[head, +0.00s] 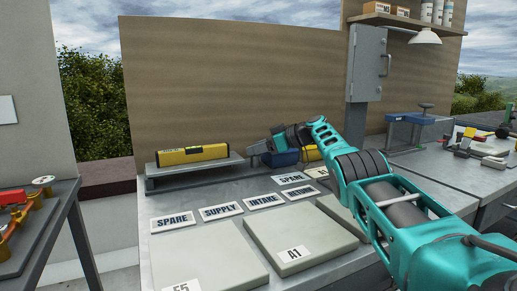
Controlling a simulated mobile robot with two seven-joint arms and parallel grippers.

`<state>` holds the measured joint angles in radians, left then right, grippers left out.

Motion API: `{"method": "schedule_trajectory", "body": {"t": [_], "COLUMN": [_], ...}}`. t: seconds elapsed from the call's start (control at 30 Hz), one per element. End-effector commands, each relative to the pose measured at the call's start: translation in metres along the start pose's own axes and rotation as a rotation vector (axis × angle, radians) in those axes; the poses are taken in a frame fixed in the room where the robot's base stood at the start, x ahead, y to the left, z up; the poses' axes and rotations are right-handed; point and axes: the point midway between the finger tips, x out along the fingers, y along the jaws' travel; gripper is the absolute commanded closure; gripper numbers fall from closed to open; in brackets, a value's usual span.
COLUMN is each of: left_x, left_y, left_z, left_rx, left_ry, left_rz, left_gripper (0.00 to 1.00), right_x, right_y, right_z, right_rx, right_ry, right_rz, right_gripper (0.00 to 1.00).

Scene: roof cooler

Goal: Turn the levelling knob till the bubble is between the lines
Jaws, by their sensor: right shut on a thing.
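A yellow spirit level (193,154) lies on a grey plate (168,172) raised above the bench. Its vial shows as a small pale window near the middle, too small to tell where the bubble sits against the lines. My right gripper (254,159) reaches to the right end of the plate, pointing left. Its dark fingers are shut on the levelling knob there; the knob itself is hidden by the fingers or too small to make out. My left gripper is not in view.
Flat grey panels (285,238) and label cards such as SPARE (173,220) lie on the bench in front. A blue bin (283,158) and a yellow bin (312,154) stand behind my right wrist. A grey cabinet (367,65) hangs at the back.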

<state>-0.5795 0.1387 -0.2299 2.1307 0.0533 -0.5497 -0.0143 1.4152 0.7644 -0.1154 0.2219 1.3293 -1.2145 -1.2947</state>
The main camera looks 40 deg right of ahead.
Motion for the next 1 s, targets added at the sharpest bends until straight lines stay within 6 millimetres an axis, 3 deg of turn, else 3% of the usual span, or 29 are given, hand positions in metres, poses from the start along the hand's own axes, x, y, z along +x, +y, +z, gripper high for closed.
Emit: {"method": "schedule_trajectory", "body": {"t": [0.07,0.1,0.33,0.67,1.0], "left_x": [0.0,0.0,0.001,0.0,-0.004], "left_y": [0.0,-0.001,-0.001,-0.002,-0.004], "left_z": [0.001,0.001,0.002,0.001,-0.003], "left_rx": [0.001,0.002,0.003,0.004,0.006], "left_ry": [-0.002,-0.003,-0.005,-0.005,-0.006], "left_rz": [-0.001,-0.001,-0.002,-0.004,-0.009], "left_gripper": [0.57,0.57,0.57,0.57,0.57], "right_x": [-0.004,-0.003,-0.002,-0.002,-0.023], "right_y": [0.003,0.003,0.001,0.001,0.001], "right_z": [0.001,0.001,0.001,0.001,0.001], "right_rx": [0.0,0.0,0.001,0.001,0.0], "right_ry": [0.001,0.001,-0.001,-0.001,-0.003], "right_rz": [0.01,0.009,0.004,0.0,0.001], "right_gripper": [0.87,0.52,0.31,0.31,0.31]}}
